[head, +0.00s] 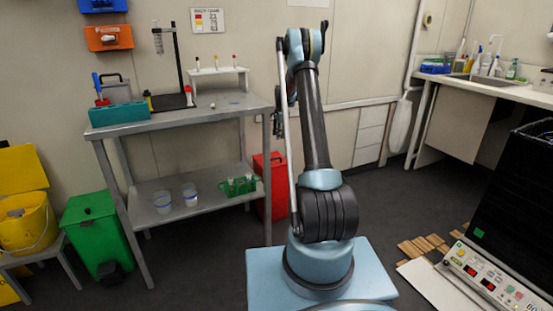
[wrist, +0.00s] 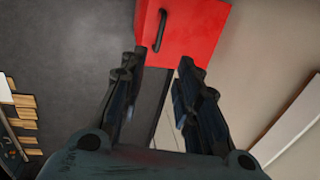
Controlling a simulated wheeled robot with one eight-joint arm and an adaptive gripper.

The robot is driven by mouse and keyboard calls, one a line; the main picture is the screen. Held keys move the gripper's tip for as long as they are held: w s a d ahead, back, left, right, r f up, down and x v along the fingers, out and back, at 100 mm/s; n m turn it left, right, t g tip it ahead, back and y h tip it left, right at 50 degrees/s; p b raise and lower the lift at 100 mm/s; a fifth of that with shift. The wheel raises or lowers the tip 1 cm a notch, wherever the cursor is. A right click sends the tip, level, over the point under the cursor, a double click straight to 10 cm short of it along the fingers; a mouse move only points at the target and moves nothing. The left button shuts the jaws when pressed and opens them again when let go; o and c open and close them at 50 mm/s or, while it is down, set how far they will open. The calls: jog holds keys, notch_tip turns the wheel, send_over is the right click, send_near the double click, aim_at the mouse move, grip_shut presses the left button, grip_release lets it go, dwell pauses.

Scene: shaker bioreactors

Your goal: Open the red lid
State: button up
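A red bin (head: 278,192) stands on the floor behind my arm, right of the metal table in the head view. My arm hides part of it. In the wrist view a red box-like surface (wrist: 200,38) with a dark bar handle (wrist: 160,30) shows at the top, beyond my fingertips. I cannot tell for sure which face of it is the lid. My gripper (wrist: 157,76) is open and empty, its two dark fingers apart. It points toward the red surface, with the handle ahead and no clear contact. In the head view my gripper is mostly hidden behind the arm.
A metal table (head: 230,112) with lab items stands left of the red bin. A green bin (head: 92,230) and a yellow bin (head: 25,222) are farther left. Wooden pieces (head: 425,243) and a shaker machine (head: 490,285) are at the right. Grey floor is free around the red bin's right side.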

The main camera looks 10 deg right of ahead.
jog(key=w+f, duration=0.1)
jog(key=f, duration=0.4)
jog(key=w+f, duration=0.1)
jog(key=f, duration=0.4)
jog(key=w+a+f, duration=0.1)
jog(key=f, duration=0.5)
grip_shut()
